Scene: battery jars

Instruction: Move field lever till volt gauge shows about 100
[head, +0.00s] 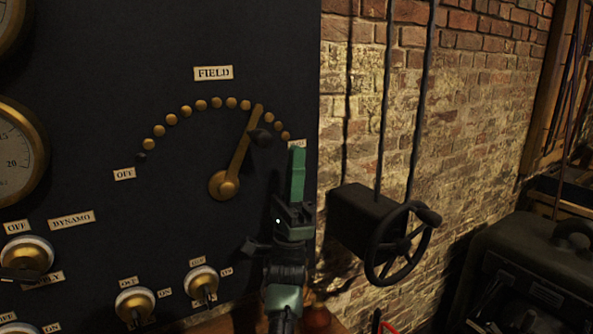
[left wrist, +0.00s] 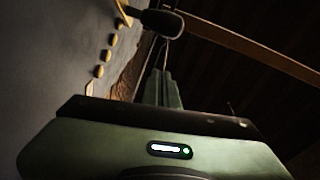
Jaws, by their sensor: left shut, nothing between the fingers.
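The brass field lever (head: 238,158) turns on a round pivot on the dark panel. It points up and right, toward the right part of an arc of brass studs (head: 201,104). Its dark knob (head: 261,137) sticks out near the upper end and also shows beyond my fingertips in the left wrist view (left wrist: 163,22). My left gripper (head: 298,152) is shut and empty, upright to the right of the knob; in the head view a gap shows between them. A partly cut-off gauge (head: 18,150) with marks 15 and 20 is at the left edge; its needle and unit are unclear.
Below are several switches (head: 200,284) with OFF and ON labels. A black handwheel (head: 398,244) on a box hangs by the brick wall (head: 450,130) to the right of my gripper. A dark machine (head: 535,265) stands at lower right.

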